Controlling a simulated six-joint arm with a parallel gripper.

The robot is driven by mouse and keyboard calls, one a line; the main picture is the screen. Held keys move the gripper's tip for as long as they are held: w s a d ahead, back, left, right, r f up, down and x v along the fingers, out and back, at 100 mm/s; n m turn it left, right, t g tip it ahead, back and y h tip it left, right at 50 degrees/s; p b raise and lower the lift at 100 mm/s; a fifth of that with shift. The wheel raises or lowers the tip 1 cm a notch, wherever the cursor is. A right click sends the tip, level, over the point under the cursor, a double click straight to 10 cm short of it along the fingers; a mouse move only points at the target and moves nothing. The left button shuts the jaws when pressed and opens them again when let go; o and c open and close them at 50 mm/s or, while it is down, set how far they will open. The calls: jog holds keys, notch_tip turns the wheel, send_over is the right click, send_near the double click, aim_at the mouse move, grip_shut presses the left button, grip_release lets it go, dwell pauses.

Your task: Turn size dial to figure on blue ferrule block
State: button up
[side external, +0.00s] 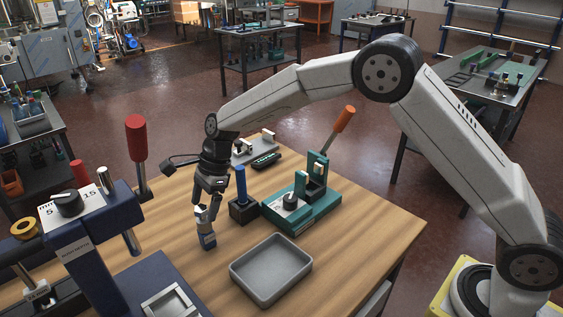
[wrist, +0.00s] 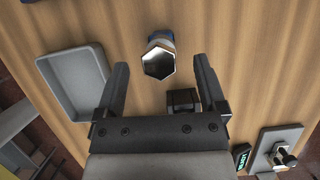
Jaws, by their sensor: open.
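A small upright block with a blue body and bright metal hexagonal top stands on the wooden table (side external: 380,222) below my gripper (side external: 208,200). I take it to be the blue ferrule block (side external: 207,240); any figure on it is too small to read. In the wrist view my gripper (wrist: 161,64) is open, and the block (wrist: 158,60) shows between the two fingertips with gaps on both sides. A black dial (side external: 68,203) sits on a white plate marked mm, 5 and 15 on the navy press at left. Another dark dial (side external: 289,199) is on the teal press.
A dark block with a blue post (side external: 240,187) stands close right of my gripper. A grey tray (side external: 270,268) lies in front. The teal press (side external: 308,208) has a raised orange-handled lever. The navy press has a red-handled lever (side external: 136,140). A small device with a green display (wrist: 243,157) lies behind.

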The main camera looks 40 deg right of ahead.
aim_at(200, 220)
jog(key=shift+x, duration=2.15)
jog(key=shift+r, duration=0.1)
grip_shut()
